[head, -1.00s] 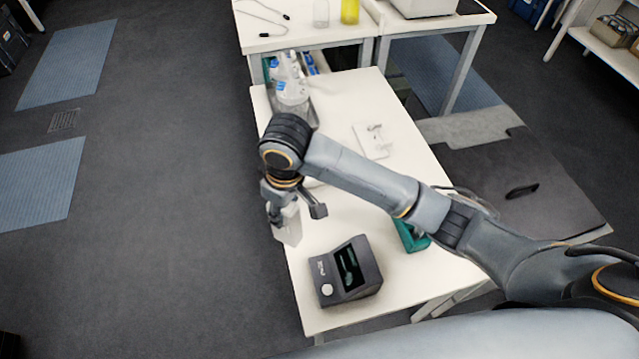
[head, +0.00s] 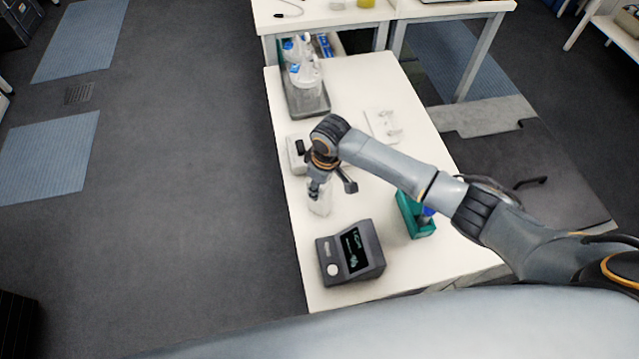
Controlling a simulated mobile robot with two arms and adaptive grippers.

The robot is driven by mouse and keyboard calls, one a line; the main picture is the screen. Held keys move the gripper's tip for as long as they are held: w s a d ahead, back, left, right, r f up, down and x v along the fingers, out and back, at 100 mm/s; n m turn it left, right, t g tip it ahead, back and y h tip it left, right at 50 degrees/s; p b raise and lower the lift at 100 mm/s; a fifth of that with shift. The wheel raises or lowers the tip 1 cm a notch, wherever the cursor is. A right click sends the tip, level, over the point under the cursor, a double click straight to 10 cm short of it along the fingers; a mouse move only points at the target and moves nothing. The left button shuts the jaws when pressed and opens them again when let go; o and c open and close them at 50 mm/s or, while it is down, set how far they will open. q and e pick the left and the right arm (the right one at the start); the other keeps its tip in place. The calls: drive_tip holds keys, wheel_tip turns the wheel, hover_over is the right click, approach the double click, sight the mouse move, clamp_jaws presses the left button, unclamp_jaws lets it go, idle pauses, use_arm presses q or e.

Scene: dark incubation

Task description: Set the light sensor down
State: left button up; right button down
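My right gripper (head: 332,190) points down over the left half of the white table (head: 290,265). Its two fingers show apart. A small pale, partly see-through object (head: 320,204) is right below and against the near finger; it may be the light sensor, but its shape is unclear. I cannot tell whether the fingers grip it or whether it touches the table. A dark box with a lit screen (head: 350,252) and a white knob stands in front of it. My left gripper is out of view.
A teal holder (head: 414,216) stands to the right. A white device (head: 297,152) sits behind my gripper, partly hidden. A grey tray (head: 308,104) with blue-capped bottles is at the back. A white plate (head: 382,124) lies near it. The table's front right is clear.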

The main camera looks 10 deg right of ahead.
drive_tip(key=c, duration=0.8)
unclamp_jaws()
drive_tip(key=shift+f, duration=0.1)
drive_tip(key=shift+c, duration=0.2)
wheel_tip(320, 180, up, 12)
drive_tip(key=s+d+b, duration=0.1)
